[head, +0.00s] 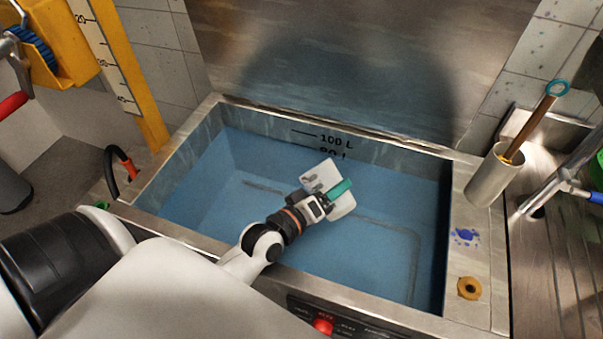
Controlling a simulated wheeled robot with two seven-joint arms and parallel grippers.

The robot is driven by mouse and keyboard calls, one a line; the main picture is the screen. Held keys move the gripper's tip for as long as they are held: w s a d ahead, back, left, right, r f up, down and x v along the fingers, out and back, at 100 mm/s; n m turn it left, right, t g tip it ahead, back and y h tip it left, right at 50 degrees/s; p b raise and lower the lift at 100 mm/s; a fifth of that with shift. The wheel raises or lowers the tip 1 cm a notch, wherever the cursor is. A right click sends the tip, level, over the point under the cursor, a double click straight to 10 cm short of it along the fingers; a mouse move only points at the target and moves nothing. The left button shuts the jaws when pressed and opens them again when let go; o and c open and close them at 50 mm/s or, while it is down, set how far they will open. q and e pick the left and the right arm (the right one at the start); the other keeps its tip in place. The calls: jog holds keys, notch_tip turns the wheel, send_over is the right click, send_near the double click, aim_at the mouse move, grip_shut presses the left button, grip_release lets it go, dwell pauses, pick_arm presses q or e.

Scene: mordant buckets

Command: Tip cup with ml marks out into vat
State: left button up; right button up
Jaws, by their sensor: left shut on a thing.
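The vat (175,235) is a sunken steel basin with blue inside and litre marks on its far wall. My left arm reaches in from the left. My left gripper (325,200) is over the vat, shut on the teal handle (341,188) of a whitish cup (318,177). The cup looks tilted, and the gripper covers part of it. I cannot make out its ml marks or what is in it. My right gripper is not in view.
On the vat's right rim are a blue stain (465,236) and a brass ring (469,288). A metal holder (492,178) with a wooden-handled tool stands behind them. A red button (323,326) is on the front panel. A yellow post with a scale (110,55) stands at left.

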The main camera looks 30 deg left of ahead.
aim_at(334, 214)
pick_arm(q)
jog(key=shift+f+m, duration=0.8)
jog(key=m+p, duration=0.1)
jog(key=m, duration=0.1)
jog(key=d+r+m+p, duration=0.1)
jog(key=d+r+m+t+p, duration=0.1)
jog(key=m+p, duration=0.1)
jog(key=shift+s+d+m+y, duration=0.15)
jog(key=shift+s+m+y, duration=0.15)
jog(key=shift+s, duration=0.05)
jog(key=shift+s+d+r+m+p, duration=0.15)
jog(key=shift+d+m+p, duration=0.15)
jog(key=shift+m, duration=0.3)
jog(key=shift+d+f+m+t, duration=0.2)
jog(key=shift+f+m+t, duration=0.15)
jog(key=shift+m, duration=0.15)
jog(key=shift+d+f+m+b, duration=0.25)
jog(key=shift+m+b, duration=0.15)
jog(key=shift+m, duration=0.3)
notch_tip(334, 214, up, 6)
jog(key=p, duration=0.6)
jog(key=shift+r+p, duration=0.2)
jog(key=shift+p, duration=0.15)
jog(key=shift+f, duration=0.15)
